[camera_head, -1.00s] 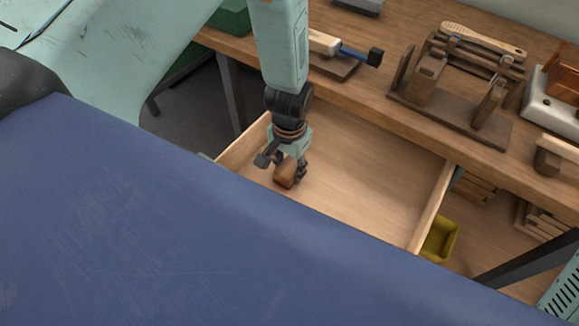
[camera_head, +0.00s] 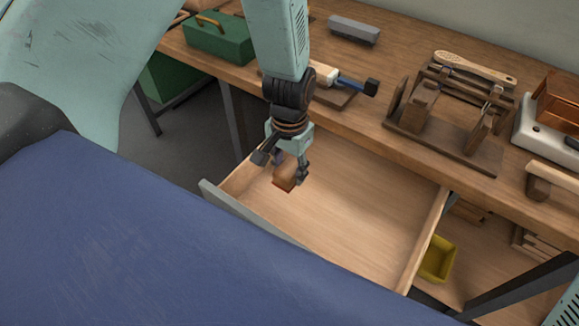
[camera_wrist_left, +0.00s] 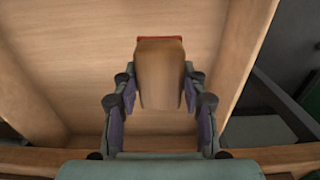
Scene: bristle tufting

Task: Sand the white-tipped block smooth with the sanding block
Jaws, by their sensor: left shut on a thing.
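My left gripper (camera_head: 285,172) is shut on the sanding block (camera_head: 285,184), a small brown block with a reddish-orange face. It hangs over the left part of the open drawer; its exact height is hard to tell. In the left wrist view the sanding block (camera_wrist_left: 160,75) sits between both fingers, its red edge away from the palm. On the bench, a pale, whitish-ended block (camera_head: 324,75) lies on a dark wooden base beside a blue bar with a black end. It may be the white-tipped block; my arm partly hides it. My right gripper is not in view.
The drawer (camera_head: 360,205) is open and otherwise looks empty. On the bench (camera_head: 395,50) stand a green toolbox (camera_head: 220,38), a grey block (camera_head: 354,30), a dark wooden rack (camera_head: 440,135) with a brush-like handle, and a white-and-copper device (camera_head: 550,125). A yellow bin (camera_head: 437,260) sits below.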

